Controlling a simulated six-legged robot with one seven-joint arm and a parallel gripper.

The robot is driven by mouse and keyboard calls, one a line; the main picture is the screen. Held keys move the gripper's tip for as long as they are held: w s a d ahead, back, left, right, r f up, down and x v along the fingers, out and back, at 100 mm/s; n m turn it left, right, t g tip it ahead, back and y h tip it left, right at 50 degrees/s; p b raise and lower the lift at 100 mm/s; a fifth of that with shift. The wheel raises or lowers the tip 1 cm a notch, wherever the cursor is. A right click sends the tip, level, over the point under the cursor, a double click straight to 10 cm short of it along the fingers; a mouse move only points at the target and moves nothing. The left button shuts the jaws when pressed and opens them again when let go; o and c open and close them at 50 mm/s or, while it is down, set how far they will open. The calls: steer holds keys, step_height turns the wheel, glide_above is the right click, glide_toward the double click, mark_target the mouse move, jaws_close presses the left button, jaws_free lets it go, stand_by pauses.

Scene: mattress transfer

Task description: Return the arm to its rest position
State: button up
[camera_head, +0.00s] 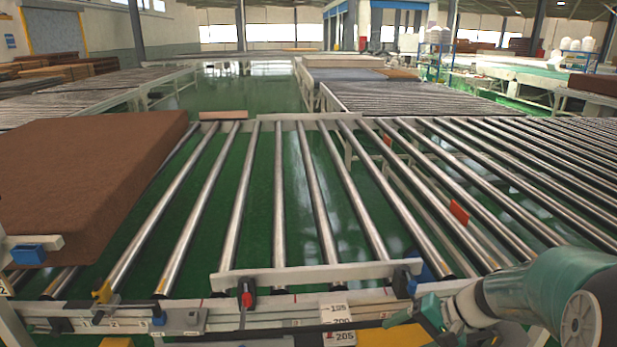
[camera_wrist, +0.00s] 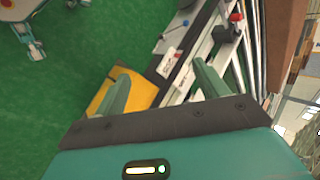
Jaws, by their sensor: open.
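My gripper (camera_wrist: 162,88) shows in the wrist view with its two green fingers spread apart and nothing between them. It is above the green floor and the front edge of the roller conveyor. A brown mattress (camera_head: 85,175) lies on the rollers at the left of the head view, apart from my arm.
The roller conveyor (camera_head: 279,200) spans the front, its middle rollers bare. A fence bar (camera_head: 315,277) with a red-handled clamp (camera_head: 246,293) runs along the near edge. A yellow part (camera_wrist: 122,92) is close below the fingers. More conveyors (camera_head: 410,98) stand behind.

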steer(key=s+a+r+n+t+h, duration=0.1)
steer(key=s+a+r+n+h, duration=0.1)
steer(key=s+r+h, duration=0.2)
steer(key=s+a+r+n+t+h, duration=0.2)
steer(key=s+a+r+n+h, duration=0.1)
steer(key=s+r, duration=0.6)
steer(key=shift+s+r+h, duration=0.3)
steer(key=shift+s+h, duration=0.2)
steer(key=shift+s, duration=0.75)
steer(key=shift+a, duration=0.1)
